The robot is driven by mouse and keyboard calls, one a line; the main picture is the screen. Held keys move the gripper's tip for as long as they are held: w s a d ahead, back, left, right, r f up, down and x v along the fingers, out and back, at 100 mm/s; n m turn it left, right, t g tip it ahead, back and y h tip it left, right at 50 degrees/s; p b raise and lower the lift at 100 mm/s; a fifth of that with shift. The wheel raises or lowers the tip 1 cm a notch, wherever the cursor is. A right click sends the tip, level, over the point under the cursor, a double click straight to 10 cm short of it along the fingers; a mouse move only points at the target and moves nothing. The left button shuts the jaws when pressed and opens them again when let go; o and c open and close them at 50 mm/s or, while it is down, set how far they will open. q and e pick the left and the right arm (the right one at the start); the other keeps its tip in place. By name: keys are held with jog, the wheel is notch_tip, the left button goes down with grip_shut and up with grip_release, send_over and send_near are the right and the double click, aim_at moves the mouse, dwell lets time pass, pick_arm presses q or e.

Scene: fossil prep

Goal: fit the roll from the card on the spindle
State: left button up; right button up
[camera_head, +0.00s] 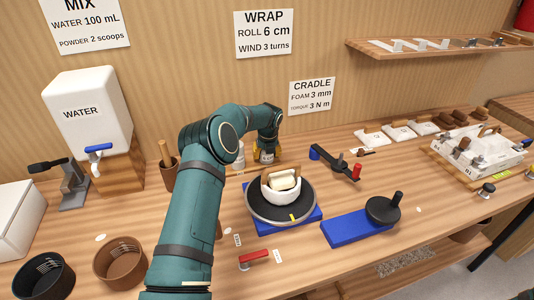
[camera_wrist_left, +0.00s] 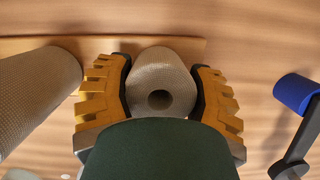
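My left gripper (camera_head: 267,157) points down at the back of the bench, below the wall cards. In the left wrist view its yellow fingers (camera_wrist_left: 162,92) lie against both sides of a pale textured roll (camera_wrist_left: 160,75) with a dark hole in its end. A second textured roll (camera_wrist_left: 35,100) lies to the left in that view; a pale roll (camera_head: 238,156) stands left of the gripper in the head view. The WRAP card (camera_head: 264,33) reads roll 6 cm, wind 3 turns. A black bracket with blue and red ends (camera_head: 336,163), perhaps the spindle, stands to the right.
A black turntable (camera_head: 257,208) on a blue base carries a white bowl-like piece with blocks. A blue plate with a black knobbed disc (camera_head: 383,210) lies to its right. A brown cup (camera_head: 168,175) with a handle in it stands left of the left gripper. A crate stands far right.

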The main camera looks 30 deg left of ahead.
pick_arm(q)
jog(key=shift+r, duration=0.1)
jog(key=c, duration=0.3)
jog(key=shift+r, duration=0.15)
jog(key=shift+r+p, duration=0.45)
jog(key=shift+p, duration=0.1)
jog(key=shift+r, duration=0.1)
jog(key=shift+r+p, duration=2.35)
jog(key=shift+r, duration=0.8)
notch_tip(320, 180, up, 5)
jog(key=p, duration=0.3)
jog(key=shift+p, duration=0.4)
